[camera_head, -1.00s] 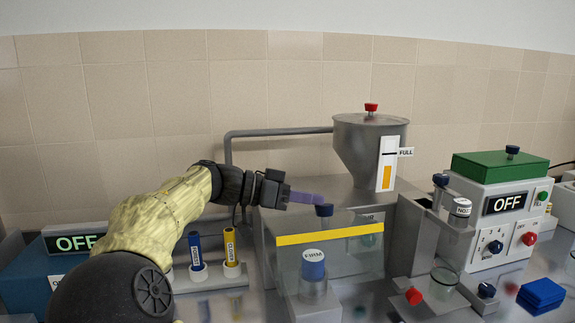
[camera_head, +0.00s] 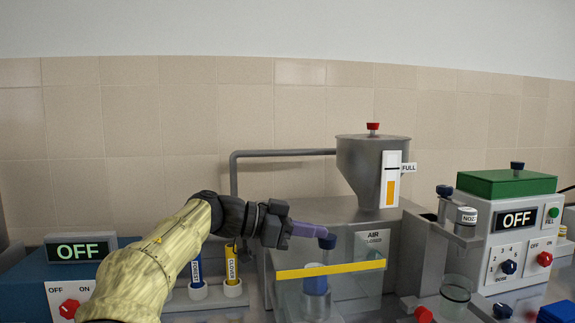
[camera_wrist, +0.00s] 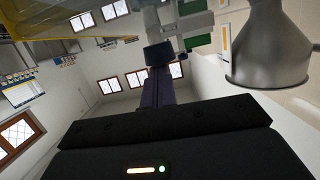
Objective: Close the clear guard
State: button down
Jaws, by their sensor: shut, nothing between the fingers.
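In the wrist view the fingers (camera_wrist: 158,90) point at the dark blue knob (camera_wrist: 160,53). A blue container (camera_head: 315,283) shows behind the panel.
A grey hopper (camera_head: 372,165) with a FULL gauge stands behind right. A white unit (camera_head: 512,235) reading OFF is at the right, a blue unit (camera_head: 70,278) reading OFF at the left. Blue (camera_head: 196,277) and yellow (camera_head: 232,268) tubes stand close beside my arm.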

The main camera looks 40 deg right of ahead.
dwell(0.3)
jog(key=w+a+r+p, duration=0.4)
jog(key=a+r, duration=0.2)
jog(key=a, duration=0.3)
jog(key=shift+r, duration=0.2)
jog(key=shift+d, duration=0.1)
dwell(0.3)
notch_tip(320, 180, up, 10)
jog(key=p, duration=1)
